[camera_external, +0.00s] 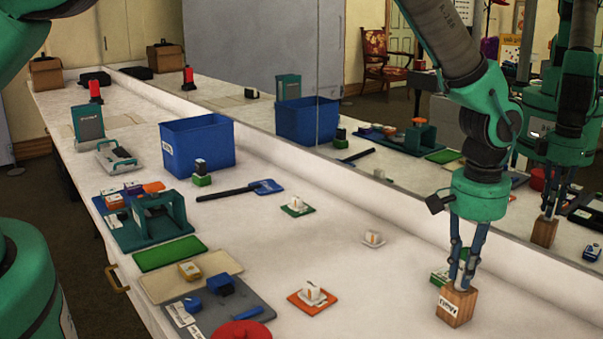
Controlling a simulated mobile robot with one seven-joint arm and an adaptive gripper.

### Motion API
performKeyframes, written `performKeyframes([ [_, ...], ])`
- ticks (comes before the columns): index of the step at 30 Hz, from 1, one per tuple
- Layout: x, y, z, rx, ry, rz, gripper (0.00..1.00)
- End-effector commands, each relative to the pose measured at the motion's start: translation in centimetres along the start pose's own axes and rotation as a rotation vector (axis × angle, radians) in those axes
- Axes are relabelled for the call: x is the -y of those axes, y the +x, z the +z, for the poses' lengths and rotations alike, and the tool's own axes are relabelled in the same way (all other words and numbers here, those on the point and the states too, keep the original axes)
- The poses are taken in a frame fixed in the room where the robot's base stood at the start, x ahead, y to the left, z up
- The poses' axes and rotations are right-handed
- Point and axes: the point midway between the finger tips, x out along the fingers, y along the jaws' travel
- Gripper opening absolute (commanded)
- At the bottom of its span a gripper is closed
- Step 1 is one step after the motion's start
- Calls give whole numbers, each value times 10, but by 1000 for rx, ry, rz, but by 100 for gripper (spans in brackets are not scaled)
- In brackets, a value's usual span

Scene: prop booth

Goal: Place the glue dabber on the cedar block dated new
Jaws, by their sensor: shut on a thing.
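My gripper (461,287) points straight down at the right of the white counter, its fingers shut on the top of a reddish-brown wooden block (462,309). The block has a white label with dark lettering on its left face, too small to read surely. I cannot tell whether its base touches the counter. Small white items sit on an orange pad (297,303), a green pad (305,211) and a pale pad (375,244). I cannot tell which item is the glue dabber, nor read a date on any block.
A low green item (438,278) lies just behind my gripper. A mirror along the counter's back repeats the scene. A blue bin (197,147), a dark-handled blue tool (240,190), a teal press (155,218) and a red round thing (240,331) stand leftward. The counter between the pads is clear.

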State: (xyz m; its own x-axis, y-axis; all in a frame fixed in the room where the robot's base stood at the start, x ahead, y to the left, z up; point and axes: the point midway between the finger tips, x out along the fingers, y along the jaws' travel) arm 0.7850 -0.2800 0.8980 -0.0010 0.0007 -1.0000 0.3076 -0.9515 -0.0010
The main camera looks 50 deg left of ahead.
Motion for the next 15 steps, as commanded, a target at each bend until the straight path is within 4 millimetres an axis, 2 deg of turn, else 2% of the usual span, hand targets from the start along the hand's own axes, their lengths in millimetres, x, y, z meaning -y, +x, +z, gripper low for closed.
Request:
performKeyframes([
  [10, 0, 3, 0, 0, 0, 0, 0],
  [11, 0, 2, 0, 0, 0, 0, 22],
  [12, 0, 2, 0, 0, 0, 0, 30],
  [13, 0, 2, 0, 0, 0, 0, 35],
  [15, 0, 2, 0, 0, 0, 0, 36],
])
